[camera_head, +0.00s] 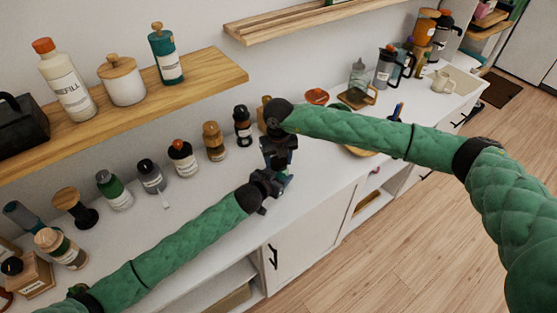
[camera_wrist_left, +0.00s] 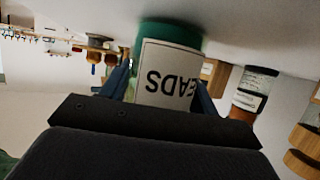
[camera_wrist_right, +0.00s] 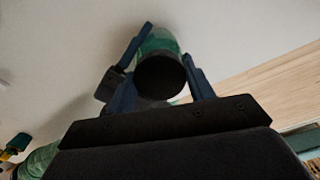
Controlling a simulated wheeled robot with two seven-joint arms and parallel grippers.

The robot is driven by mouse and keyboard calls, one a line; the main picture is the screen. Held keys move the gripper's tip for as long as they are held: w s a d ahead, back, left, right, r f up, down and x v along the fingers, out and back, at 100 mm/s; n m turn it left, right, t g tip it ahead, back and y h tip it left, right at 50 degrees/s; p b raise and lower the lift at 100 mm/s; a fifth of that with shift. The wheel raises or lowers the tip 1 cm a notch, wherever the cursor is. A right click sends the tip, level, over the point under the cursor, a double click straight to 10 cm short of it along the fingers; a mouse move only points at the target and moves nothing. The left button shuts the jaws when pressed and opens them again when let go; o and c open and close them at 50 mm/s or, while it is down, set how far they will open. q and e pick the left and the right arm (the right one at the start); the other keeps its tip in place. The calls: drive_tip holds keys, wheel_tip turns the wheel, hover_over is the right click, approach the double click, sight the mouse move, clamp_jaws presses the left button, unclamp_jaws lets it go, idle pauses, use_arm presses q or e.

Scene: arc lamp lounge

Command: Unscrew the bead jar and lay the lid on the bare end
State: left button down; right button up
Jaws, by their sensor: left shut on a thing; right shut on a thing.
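The bead jar (camera_wrist_left: 165,35) is green with a white label ending in "EADS", inverted in the left wrist view. My left gripper (camera_wrist_left: 160,90) is shut on its body, with a finger on each side. The black round lid (camera_wrist_right: 160,77) shows in the right wrist view between the fingers of my right gripper (camera_wrist_right: 163,65), which is shut on it. Green jar body shows just beyond the lid; I cannot tell whether they still touch. In the head view, my right gripper (camera_head: 279,152) comes down above my left gripper (camera_head: 268,184), and they mostly hide the jar.
Several bottles stand along the back of the white counter, including an amber-bodied jar (camera_head: 214,142) and a dark bottle (camera_head: 242,126). A wooden shelf (camera_head: 205,83) hangs above. A glass bottle (camera_head: 358,80) stands right. Bare counter (camera_head: 320,170) lies right of the grippers.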

drive_tip(key=shift+d, duration=0.1)
drive_tip(key=o, duration=1.1)
drive_tip(key=shift+c, duration=0.2)
